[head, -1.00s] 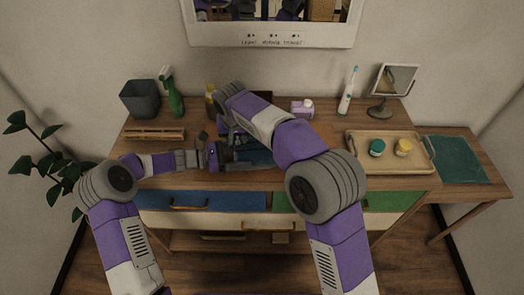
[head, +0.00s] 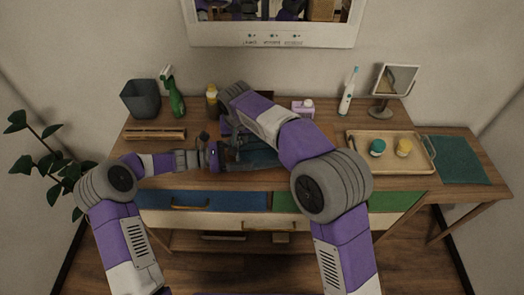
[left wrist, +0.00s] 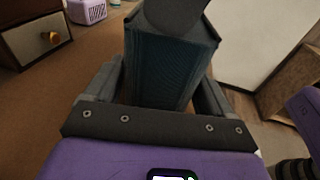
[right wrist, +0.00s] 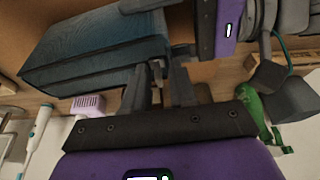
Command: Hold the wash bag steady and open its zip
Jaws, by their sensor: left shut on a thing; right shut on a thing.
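The wash bag (head: 262,158) is a dark teal box-like bag on the table, partly hidden by my arms in the head view. It also shows in the left wrist view (left wrist: 165,70) and the right wrist view (right wrist: 95,52). My left gripper (left wrist: 160,88) is shut on the bag's end, one finger on each side. My right gripper (right wrist: 163,75) is at the bag's edge, its fingers close together around a small pale zip pull (right wrist: 157,66). How far the zip is open cannot be told.
A spray bottle (head: 176,98), a yellow-capped bottle (head: 211,102) and a grey bin (head: 141,99) stand behind left. A tray (head: 375,163) with two jars is on the right.

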